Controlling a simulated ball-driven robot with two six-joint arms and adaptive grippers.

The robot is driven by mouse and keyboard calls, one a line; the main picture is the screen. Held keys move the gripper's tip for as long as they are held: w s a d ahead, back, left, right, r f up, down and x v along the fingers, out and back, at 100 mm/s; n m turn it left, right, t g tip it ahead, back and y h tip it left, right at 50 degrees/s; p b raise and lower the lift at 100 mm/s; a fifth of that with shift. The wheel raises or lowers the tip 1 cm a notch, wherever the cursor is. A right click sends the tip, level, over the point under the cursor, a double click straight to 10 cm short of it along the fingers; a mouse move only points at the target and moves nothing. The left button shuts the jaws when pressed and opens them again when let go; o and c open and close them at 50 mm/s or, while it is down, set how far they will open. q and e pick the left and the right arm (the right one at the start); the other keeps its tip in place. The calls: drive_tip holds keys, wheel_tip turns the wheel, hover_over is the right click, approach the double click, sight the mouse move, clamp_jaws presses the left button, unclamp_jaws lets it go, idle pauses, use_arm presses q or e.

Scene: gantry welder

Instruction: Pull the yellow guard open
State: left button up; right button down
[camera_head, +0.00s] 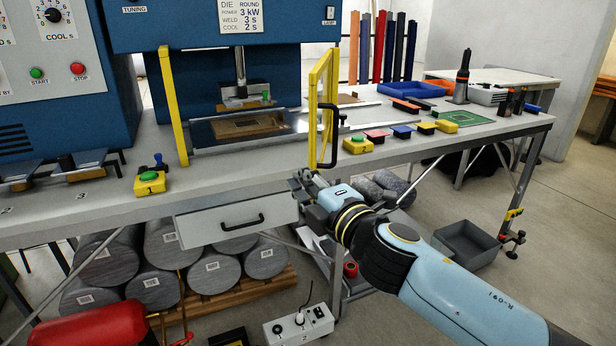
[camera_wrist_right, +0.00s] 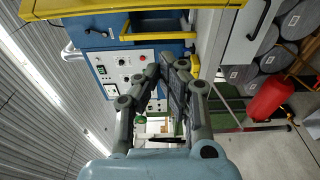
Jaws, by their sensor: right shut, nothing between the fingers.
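The yellow guard (camera_head: 313,105) is a narrow upright frame at the right side of the blue welder's opening, seen nearly edge-on. It appears swung outward, with the front of the opening uncovered. Its black handle (camera_head: 333,135) is on the frame. My right gripper (camera_head: 299,184) is below and slightly left of the handle, near the table's front edge, and apart from it. Its fingers are shut and empty, as they also show in the right wrist view (camera_wrist_right: 168,72). My left gripper is in neither view.
A yellow post (camera_head: 173,105) stands left of the opening. Yellow button boxes (camera_head: 150,182) sit on the tabletop (camera_head: 240,170), with several small blocks at right. A drawer (camera_head: 205,224) hangs below. Grey rolls and a red tank (camera_head: 95,328) are underneath.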

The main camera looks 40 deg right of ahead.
drive_tip(key=w, duration=0.9)
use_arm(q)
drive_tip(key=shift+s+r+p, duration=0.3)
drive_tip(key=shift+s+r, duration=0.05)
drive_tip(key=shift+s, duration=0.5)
use_arm(e)
drive_tip(key=s+d, duration=0.3)
drive_tip(key=shift+s+d, duration=0.25)
drive_tip(key=shift+d, duration=0.1)
drive_tip(key=shift+s, duration=0.1)
